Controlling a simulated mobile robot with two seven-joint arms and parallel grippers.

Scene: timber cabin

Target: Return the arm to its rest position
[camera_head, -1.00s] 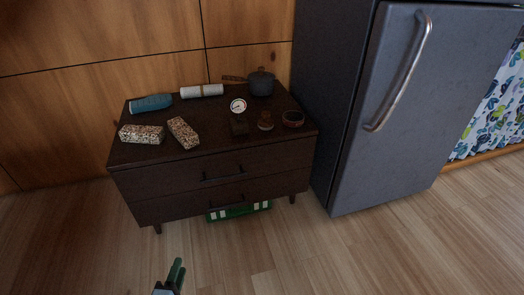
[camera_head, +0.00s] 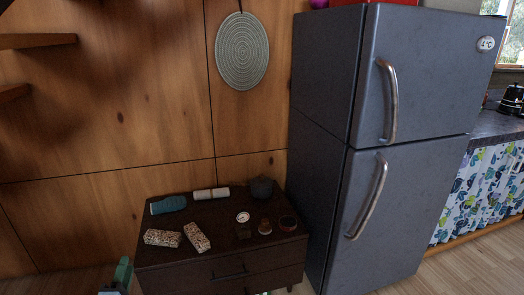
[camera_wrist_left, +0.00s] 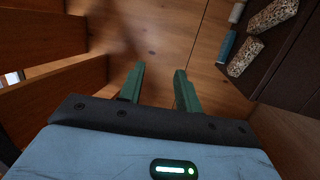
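My left gripper (camera_head: 119,277) shows at the bottom left of the head view, left of the dark dresser (camera_head: 213,217). In the left wrist view my left gripper (camera_wrist_left: 158,86) has its two green fingers apart, with nothing between them. It points toward the timber wall and is clear of the dresser (camera_wrist_left: 299,62).
On the dresser stand two speckled blocks (camera_head: 163,238) (camera_head: 197,237), a blue bottle-like item (camera_head: 168,205), a white roll (camera_head: 211,193), a dark pot (camera_head: 262,188), a small dial (camera_head: 243,217) and small jars. A grey fridge (camera_head: 400,200) stands to the right. Wooden shelves (camera_head: 38,41) jut out at upper left.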

